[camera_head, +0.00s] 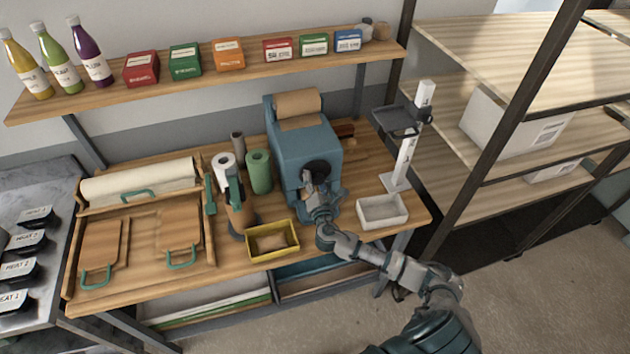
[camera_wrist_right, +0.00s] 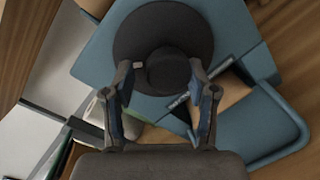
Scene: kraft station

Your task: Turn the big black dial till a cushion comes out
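The big black dial (camera_head: 317,172) is on the front of a blue machine (camera_head: 300,140) with a brown paper roll (camera_head: 297,103) on top. My right gripper (camera_head: 319,190) is at the dial and partly covers it. In the right wrist view, the dial (camera_wrist_right: 140,42) is a black disc with a raised centre knob. The right gripper's fingers (camera_wrist_right: 163,72) are apart, one on each side of the knob; I cannot tell whether they press on it. Brown paper (camera_wrist_right: 233,92) shows inside the machine's opening. My left gripper is not in view.
A yellow bin (camera_head: 258,255) holding a crumpled brown piece (camera_head: 272,242) stands left of my right gripper. A white tray (camera_head: 383,222) stands to its right. A green roll (camera_head: 259,172) stands beside the machine. A shelf (camera_head: 210,72) with bottles and boxes hangs above.

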